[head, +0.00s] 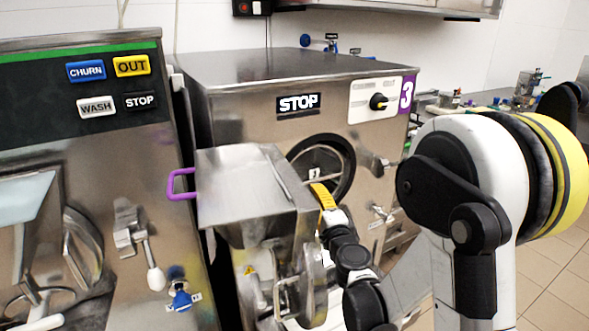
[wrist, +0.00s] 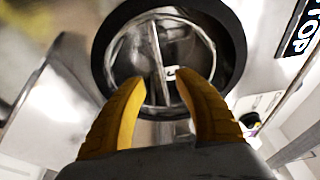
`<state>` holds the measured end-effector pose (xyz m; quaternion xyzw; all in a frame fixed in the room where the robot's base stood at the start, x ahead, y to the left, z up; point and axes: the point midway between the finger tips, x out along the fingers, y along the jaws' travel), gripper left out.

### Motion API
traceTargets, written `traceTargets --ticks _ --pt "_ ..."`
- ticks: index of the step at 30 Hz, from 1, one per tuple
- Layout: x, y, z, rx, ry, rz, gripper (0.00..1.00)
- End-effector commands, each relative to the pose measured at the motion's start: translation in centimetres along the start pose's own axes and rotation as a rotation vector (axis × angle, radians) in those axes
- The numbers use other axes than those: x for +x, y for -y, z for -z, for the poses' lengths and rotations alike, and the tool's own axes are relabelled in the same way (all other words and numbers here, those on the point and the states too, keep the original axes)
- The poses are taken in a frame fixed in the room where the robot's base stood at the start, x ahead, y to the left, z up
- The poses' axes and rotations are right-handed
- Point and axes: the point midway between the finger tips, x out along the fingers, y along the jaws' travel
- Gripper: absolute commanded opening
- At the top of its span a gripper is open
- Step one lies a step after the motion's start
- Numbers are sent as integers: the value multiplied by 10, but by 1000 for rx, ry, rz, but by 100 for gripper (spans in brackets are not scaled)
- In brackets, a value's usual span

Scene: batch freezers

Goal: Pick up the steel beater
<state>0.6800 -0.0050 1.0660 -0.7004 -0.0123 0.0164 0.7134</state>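The steel beater (wrist: 157,50) shows in the wrist view as a bar crossing the inside of a round, black-rimmed opening (wrist: 235,45). A small white tag (wrist: 171,73) is near it. In the head view the beater (head: 316,160) is partly seen through the same opening in the machine marked 3. My gripper (wrist: 159,80) has its yellow fingers apart and nothing between them; they point at the opening, with the bar between and beyond the tips. In the head view my gripper (head: 318,190) is in front of the opening, partly hidden by the steel hopper. How far the tips are from the beater is unclear.
The steel hopper with a purple handle (head: 182,184) stands out close to the left of my gripper. A control panel (head: 382,100) with a black knob is above right. Another machine (head: 90,180) is at far left. Tiled floor (head: 560,270) is open at lower right.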

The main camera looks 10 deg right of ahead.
Motion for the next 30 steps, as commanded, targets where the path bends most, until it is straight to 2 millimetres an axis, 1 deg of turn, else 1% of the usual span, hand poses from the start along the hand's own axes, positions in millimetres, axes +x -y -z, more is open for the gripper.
traceTargets --ticks 1,4,6,11,19,23,29,30 --pt "10 -2 0 0 0 0 38" --pt "27 -2 0 -1 1 0 38" --pt "36 -2 0 -2 1 0 38" --pt "48 -1 0 -2 2 0 38" --pt "88 -4 4 -3 2 0 38" --pt "96 -2 4 -2 1 -1 38" --pt "96 -1 3 -2 1 -1 37" --pt "96 -1 4 -2 1 -1 24"
